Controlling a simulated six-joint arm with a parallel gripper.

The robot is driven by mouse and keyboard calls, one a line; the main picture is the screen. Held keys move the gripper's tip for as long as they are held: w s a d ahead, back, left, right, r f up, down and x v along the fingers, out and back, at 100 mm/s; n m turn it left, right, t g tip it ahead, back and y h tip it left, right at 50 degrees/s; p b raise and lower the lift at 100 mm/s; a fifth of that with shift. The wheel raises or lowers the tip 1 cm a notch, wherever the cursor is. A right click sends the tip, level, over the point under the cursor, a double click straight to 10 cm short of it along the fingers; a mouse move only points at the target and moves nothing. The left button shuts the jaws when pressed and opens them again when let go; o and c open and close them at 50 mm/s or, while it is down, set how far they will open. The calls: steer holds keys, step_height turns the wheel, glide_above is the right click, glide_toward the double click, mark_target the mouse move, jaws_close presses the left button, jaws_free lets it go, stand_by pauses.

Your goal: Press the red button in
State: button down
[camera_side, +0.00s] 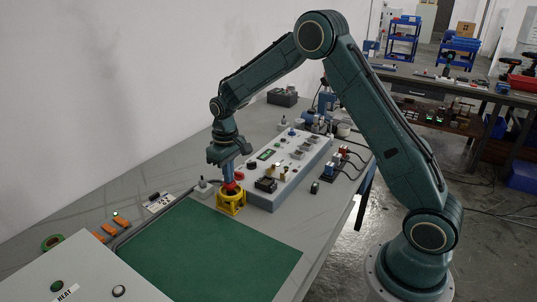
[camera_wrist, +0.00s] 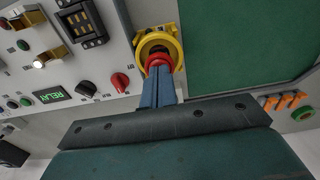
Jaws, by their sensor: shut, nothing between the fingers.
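The red button (camera_side: 231,187) stands upright in a yellow guard (camera_side: 231,204) at the edge of the green mat. In the wrist view the red button (camera_wrist: 160,60) shows inside the yellow ring (camera_wrist: 172,31), partly hidden by my fingertips. My gripper (camera_side: 228,179) points down over the button with its blue fingers shut and empty. In the wrist view the fingertips of my gripper (camera_wrist: 160,72) overlap the near side of the button. I cannot tell whether they touch it or how far in it is.
A grey control panel (camera_side: 293,175) with knobs, switches and a green display stands right beside the guard. A red knob (camera_wrist: 120,82) on it is close to my fingers. The green mat (camera_side: 210,255) is clear. Orange switches (camera_side: 107,232) are at the left.

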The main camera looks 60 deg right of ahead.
step_height(320, 180, up, 14)
stand_by(0.6)
steer(key=shift+f, duration=0.1)
steer(key=s+a+r+t, duration=0.1)
steer(key=s+a+r, duration=0.1)
steer(key=s+r, duration=0.45)
steer(key=s+a+r+t, duration=0.2)
steer(key=s+r, duration=0.1)
steer(key=s, duration=0.6)
steer(key=s+a+f+t, duration=0.1)
steer(key=s+f+t, duration=0.1)
steer(key=s, duration=1.4)
steer(key=shift+s+a+f, duration=0.15)
steer(key=shift+s+f, duration=0.2)
steer(key=shift+f, duration=0.25)
